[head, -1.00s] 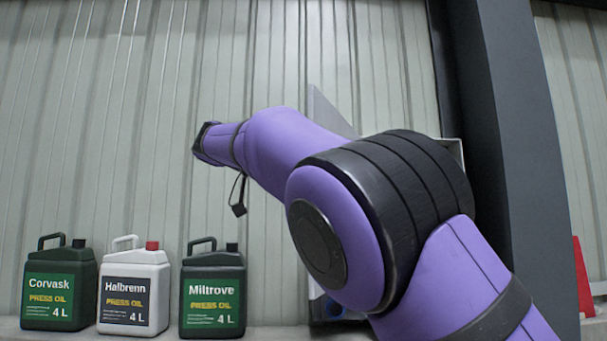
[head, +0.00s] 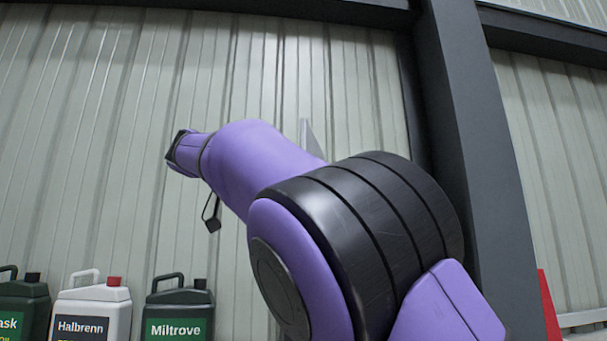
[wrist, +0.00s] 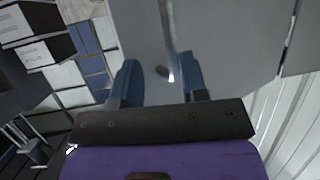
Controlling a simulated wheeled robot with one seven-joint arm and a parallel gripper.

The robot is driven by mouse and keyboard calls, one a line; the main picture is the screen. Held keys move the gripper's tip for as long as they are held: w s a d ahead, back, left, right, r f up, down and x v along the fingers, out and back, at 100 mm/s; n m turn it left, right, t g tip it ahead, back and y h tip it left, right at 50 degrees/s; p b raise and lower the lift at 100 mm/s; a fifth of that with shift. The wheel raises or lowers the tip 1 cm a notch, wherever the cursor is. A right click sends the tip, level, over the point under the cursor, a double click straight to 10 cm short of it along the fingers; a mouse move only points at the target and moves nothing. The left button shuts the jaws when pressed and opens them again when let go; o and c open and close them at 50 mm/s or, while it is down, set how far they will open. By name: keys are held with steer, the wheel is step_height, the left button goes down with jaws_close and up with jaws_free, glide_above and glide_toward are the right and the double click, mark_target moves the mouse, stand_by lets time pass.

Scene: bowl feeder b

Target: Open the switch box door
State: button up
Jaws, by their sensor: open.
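A flat grey panel, which looks like the switch box door (wrist: 225,40), fills the upper middle of the wrist view. A bright narrow strip or edge runs down it between my fingers, with a small dark oval spot beside it. In the head view a thin grey slanted piece of the door (head: 306,136) shows above my arm and seems to stand out from the wall. My arm hides the rest of the box. My gripper (wrist: 160,66) is open, its two blue fingers spread in front of the grey panel. I cannot tell whether they touch it. The head view does not show my gripper.
Oil cans stand low at the left: a green Miltrove can (head: 181,305), a white Halbrenn can (head: 92,305) and a dark green can (head: 22,305). A dark column (head: 475,150) rises at the right. A red object (head: 548,305) stands beyond it. The ribbed wall is behind.

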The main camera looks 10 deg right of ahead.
steer(key=s+d+r, duration=0.1)
steer(key=s+d, duration=0.1)
steer(key=s, duration=1)
stand_by(0.4)
